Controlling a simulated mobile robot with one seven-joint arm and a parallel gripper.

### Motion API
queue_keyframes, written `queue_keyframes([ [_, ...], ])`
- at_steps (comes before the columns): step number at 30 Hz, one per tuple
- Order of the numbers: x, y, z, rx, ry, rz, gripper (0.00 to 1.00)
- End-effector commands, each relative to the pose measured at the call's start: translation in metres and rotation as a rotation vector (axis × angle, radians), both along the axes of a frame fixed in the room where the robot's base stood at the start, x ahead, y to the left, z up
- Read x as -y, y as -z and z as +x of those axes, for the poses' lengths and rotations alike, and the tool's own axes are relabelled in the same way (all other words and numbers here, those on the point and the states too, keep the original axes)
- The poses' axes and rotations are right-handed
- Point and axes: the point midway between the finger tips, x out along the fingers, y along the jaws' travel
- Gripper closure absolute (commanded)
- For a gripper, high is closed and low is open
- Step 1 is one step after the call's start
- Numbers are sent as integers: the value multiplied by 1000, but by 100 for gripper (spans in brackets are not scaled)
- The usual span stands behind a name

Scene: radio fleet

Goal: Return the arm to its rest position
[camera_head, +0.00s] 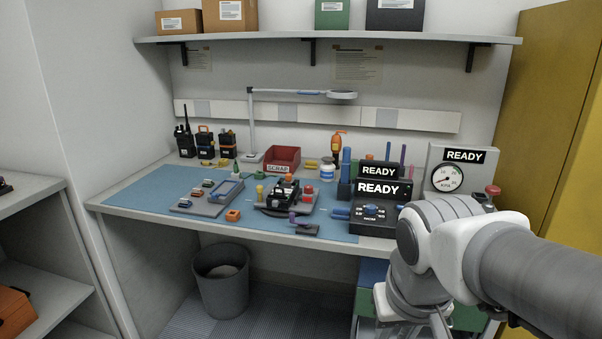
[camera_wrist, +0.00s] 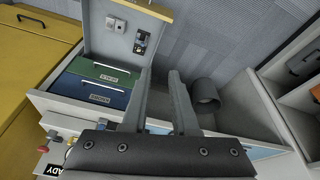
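My arm (camera_head: 455,240) enters the head view from the right and bends down in front of the bench's right end. My gripper (camera_wrist: 162,74) shows in the wrist view with its two dark fingers apart and nothing between them. In the head view my gripper is mostly cut off or hidden at the bottom edge. The gripper points down, off the bench's front side, with floor visible beyond the fingers. The green drawer (camera_wrist: 103,72) and blue drawer (camera_wrist: 97,93) lie to the left of the fingers in the wrist view.
The workbench (camera_head: 130,209) carries a blue mat (camera_head: 140,188), radios, a red bin (camera_head: 283,155), and READY-marked devices (camera_head: 378,212). A grey waste bin (camera_head: 222,290) stands under it. A yellow cabinet (camera_head: 548,100) is close behind my arm. Shelving (camera_head: 40,270) stands at left.

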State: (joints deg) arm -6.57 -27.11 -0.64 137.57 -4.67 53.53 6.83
Motion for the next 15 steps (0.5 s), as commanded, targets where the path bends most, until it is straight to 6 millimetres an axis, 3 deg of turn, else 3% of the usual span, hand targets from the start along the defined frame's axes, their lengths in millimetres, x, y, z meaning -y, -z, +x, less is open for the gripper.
queue_keyframes([
  [10, 13, -33, -35, 222, 19, 40, 73],
  [11, 13, -48, -34, 213, 15, 40, 73],
  [15, 12, -78, -33, 208, 14, 39, 73],
])
